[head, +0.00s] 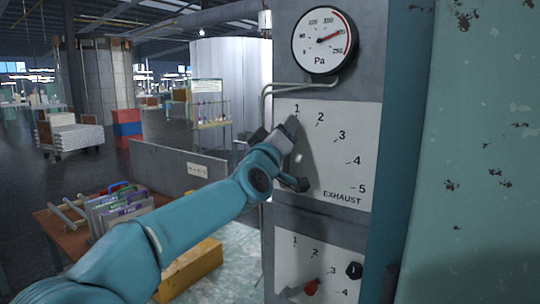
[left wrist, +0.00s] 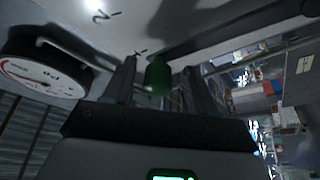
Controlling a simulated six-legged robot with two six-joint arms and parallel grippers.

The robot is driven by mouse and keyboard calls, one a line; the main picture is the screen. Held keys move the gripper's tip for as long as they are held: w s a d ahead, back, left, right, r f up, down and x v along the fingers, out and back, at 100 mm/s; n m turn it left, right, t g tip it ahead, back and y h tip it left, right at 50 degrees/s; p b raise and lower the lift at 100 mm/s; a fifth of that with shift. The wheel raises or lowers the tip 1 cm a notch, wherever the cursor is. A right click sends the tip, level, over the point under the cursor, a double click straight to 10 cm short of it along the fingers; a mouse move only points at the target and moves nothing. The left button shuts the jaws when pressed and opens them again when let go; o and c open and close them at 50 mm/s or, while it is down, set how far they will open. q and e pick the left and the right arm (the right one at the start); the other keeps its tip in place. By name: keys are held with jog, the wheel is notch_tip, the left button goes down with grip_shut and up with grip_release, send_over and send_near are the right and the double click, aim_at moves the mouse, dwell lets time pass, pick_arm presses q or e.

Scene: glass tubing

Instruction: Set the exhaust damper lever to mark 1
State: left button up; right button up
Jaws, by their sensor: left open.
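The exhaust plate (head: 335,170) is white, with marks 1 to 5 in an arc and the word EXHAUST. My left gripper (head: 282,134) is at the plate's upper left, just below mark 1 (head: 297,108). In the left wrist view my open left gripper (left wrist: 164,85) has the lever's dark green knob (left wrist: 158,76) between its fingers. I cannot tell whether they touch it. The knob is close to a small mark on the plate. In the head view my arm hides most of the lever.
A round Pa gauge (head: 325,40) is above the plate and a thin pipe (head: 290,86) runs beside it. A bench with folders (head: 115,208) is at the left.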

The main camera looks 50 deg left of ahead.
pick_arm(q)
jog(key=b+v, duration=0.1)
jog(key=v, duration=1.3)
jog(key=shift+b, duration=0.4)
jog(key=shift+f, duration=0.1)
